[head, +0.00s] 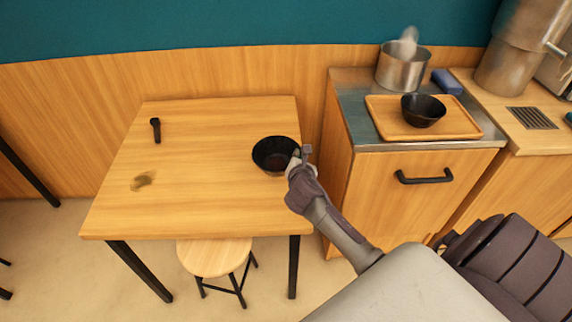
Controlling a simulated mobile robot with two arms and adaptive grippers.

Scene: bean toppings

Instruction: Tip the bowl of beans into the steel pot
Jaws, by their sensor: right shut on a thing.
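A black bowl (264,149) is at the right side of the wooden table, near its right edge. My right gripper (297,163) is shut on the bowl's right rim. The bowl looks upright; its inside is dark and I cannot make out beans clearly. I cannot tell whether its base touches the table. The steel pot (402,74) stands on the metal-topped counter at the back right, apart from the bowl, with a pale utensil-like shape rising from it. My left gripper is not in view.
A wooden tray (387,122) holding a second black bowl (423,110) lies in front of the pot. A blue roll (447,81) is beside the pot. The table (205,185) is mostly clear, with a small black object (155,130) and brownish patch (143,181). A stool (214,257) stands below.

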